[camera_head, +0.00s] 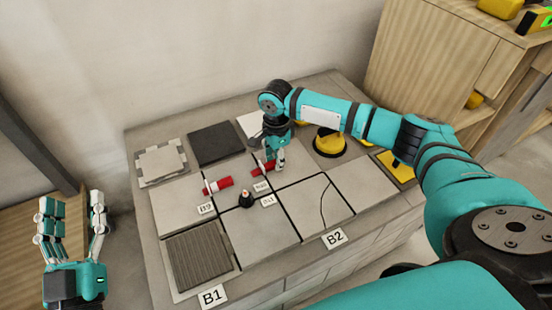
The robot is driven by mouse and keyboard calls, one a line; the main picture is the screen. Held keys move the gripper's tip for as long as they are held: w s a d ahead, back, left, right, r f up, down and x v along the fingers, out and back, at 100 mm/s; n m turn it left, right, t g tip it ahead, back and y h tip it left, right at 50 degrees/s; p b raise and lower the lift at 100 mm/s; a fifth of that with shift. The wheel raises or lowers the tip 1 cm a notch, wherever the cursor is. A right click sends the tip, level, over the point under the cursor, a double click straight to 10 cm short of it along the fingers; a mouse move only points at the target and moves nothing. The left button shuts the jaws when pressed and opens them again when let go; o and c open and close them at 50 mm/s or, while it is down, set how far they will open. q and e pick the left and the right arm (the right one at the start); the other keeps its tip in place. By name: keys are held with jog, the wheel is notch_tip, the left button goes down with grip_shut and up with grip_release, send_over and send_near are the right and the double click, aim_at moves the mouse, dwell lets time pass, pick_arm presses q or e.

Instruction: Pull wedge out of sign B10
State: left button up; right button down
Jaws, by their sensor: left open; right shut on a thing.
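Several tiles lie on a grey block table (140,139). A red wedge (258,168) lies near the middle of the tiles, just behind two small white signs, one at the back (261,187) and one in front (268,201). Their lettering is too small to read surely. My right gripper (273,163) points down and is shut on this wedge, partly hiding it. A second red wedge (222,183) with a pale end lies to the left, behind another small sign (206,208). My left gripper (70,215) is open and empty, left of the table.
A yellow suction cup (329,142) sits at the back right. Larger signs B1 (213,296) and B2 (334,238) are along the front edge. A wooden cabinet (424,55) stands behind at right; a ribbed tile (199,259) lies front left.

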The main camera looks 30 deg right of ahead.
aim_at(288, 161)
pick_arm(q)
jog(key=shift+w+a+f+g+y+p, duration=0.1)
jog(key=shift+w+f+g+y+p, duration=0.2)
jog(key=shift+f, duration=0.35)
jog(key=shift+a+f+g+y+p, duration=0.1)
jog(key=shift+f+g, duration=0.3)
jog(key=shift+f, duration=0.25)
pick_arm(e)
jog(key=shift+d, duration=0.25)
pick_arm(q)
jog(key=shift+a+f+g, duration=0.1)
jog(key=shift+f+g, duration=0.8)
jog(key=shift+f, duration=0.35)
pick_arm(e)
jog(key=shift+d, duration=0.15)
dwell(0.5)
pick_arm(q)
jog(key=shift+s+a+f+g+y+p, duration=0.15)
jog(key=shift+f+g+y+p, duration=0.15)
jog(key=shift+f, duration=0.35)
jog(key=shift+w+a+f+g+y+p, duration=0.1)
jog(key=shift+f+g+y+p, duration=0.1)
jog(key=shift+f+g, duration=0.3)
pick_arm(e)
jog(key=shift+d, duration=0.2)
pick_arm(q)
jog(key=shift+f, duration=0.2)
pick_arm(e)
jog(key=shift+d, duration=0.1)
